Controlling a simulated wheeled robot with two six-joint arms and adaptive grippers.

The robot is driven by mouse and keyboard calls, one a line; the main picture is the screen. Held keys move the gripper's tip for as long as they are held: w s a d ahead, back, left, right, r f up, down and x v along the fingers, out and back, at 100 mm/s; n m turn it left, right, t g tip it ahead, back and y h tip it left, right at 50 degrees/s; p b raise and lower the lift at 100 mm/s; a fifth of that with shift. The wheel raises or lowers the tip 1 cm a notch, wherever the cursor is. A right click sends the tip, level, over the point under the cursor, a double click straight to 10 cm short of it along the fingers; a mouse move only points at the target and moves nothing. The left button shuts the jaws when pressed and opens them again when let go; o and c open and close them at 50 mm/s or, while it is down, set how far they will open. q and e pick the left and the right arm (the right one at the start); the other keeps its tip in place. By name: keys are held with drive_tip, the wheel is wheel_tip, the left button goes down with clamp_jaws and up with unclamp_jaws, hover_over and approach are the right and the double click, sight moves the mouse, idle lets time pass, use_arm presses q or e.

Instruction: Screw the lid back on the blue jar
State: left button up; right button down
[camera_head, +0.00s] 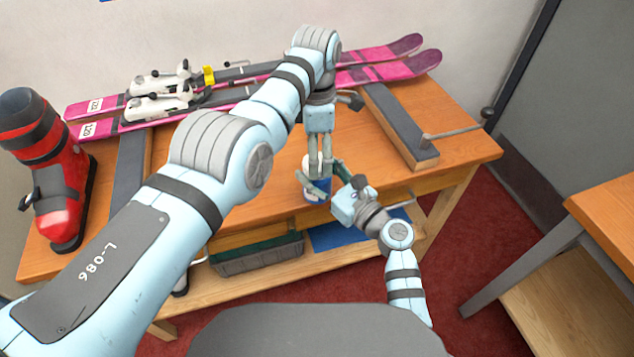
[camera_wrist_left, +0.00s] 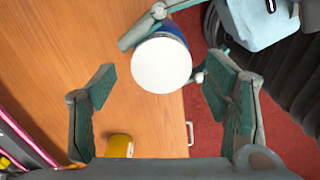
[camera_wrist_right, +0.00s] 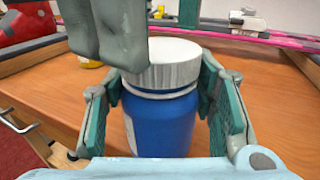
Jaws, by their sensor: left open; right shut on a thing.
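The blue jar (camera_wrist_right: 160,125) stands upright at the front edge of the bench; it also shows in the head view (camera_head: 316,199). The white lid (camera_wrist_right: 175,68) sits level on its top, with a thin white band below the lid's rim. I cannot tell how tightly it is on. My right gripper (camera_wrist_right: 160,78) is shut on the jar from the front, its fingers on either side. My left gripper (camera_head: 320,172) points down over the jar. In the left wrist view its fingers are open and empty, with the lid (camera_wrist_left: 162,66) just beyond the fingertips.
A yellow container (camera_wrist_left: 120,146) stands on the bench near the jar. Pink skis (camera_head: 390,65) lie along the back, a red ski boot (camera_head: 50,160) stands at the left. A dark-topped support (camera_head: 398,120) is at the right. A grey bin (camera_head: 258,256) sits on the lower shelf.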

use_arm(q)
drive_tip(key=shift+r, duration=1.5)
wheel_tip(320, 180, up, 4)
drive_tip(key=shift+s+f+n, duration=0.1)
drive_tip(key=shift+f+n, duration=0.15)
drive_tip(key=shift+n, duration=0.75)
drive_tip(key=shift+f, duration=0.15)
wheel_tip(320, 180, down, 8)
drive_tip(key=shift+r, duration=0.1)
drive_tip(key=shift+c, duration=0.5)
